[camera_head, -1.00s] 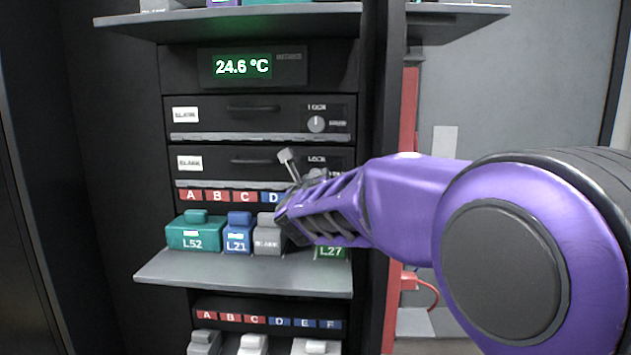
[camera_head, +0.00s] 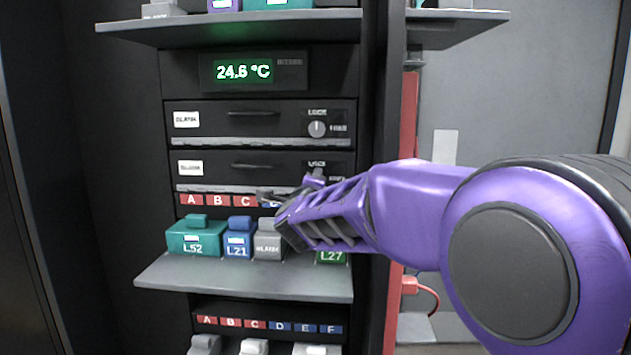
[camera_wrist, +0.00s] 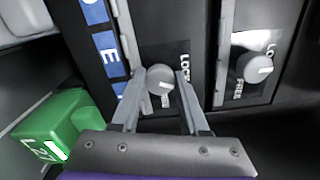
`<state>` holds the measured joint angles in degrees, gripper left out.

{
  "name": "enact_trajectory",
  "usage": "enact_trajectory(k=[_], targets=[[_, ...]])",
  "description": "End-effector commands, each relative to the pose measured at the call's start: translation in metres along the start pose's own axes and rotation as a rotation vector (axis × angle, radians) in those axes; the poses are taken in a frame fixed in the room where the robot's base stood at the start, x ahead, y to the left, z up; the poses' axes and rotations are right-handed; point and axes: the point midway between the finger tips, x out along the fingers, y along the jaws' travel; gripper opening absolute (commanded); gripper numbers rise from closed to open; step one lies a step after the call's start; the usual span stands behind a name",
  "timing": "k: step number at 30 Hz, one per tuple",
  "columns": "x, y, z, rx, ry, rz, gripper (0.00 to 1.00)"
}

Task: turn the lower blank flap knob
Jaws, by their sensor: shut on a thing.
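The lower blank flap (camera_head: 215,168) is a dark panel with a handle and a white label in the head view. Its round grey knob (camera_wrist: 160,78) is near the middle of the wrist view, between LOCK and FREE markings. My gripper (camera_wrist: 157,83) has one finger on each side of this knob and is shut on it. In the head view my purple wrist (camera_head: 325,215) is at the flap's right end and hides most of the knob. I cannot read the lower knob's exact setting.
The upper blank flap (camera_head: 255,118) has its own knob (camera_head: 317,129), also seen at right in the wrist view (camera_wrist: 257,68). Teal L52 (camera_head: 196,238), blue L21 (camera_head: 238,240), a grey block (camera_head: 268,241) and green L27 (camera_head: 331,257) stand on the shelf (camera_head: 245,280) below.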

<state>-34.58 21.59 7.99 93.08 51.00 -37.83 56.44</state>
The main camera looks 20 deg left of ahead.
Motion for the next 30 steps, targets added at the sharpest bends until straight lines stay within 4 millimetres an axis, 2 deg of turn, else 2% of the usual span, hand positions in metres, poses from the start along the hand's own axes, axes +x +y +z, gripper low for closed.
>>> enact_trajectory(k=[6,15,30], targets=[[0.0001,-0.0025,0.0008,-0.186,0.000,-0.003,0.00],[0.0000,-0.0017,0.0008,-0.370,-0.001,-0.003,0.00],[0.0000,-0.0008,0.0005,-0.459,0.000,-0.004,0.00]])
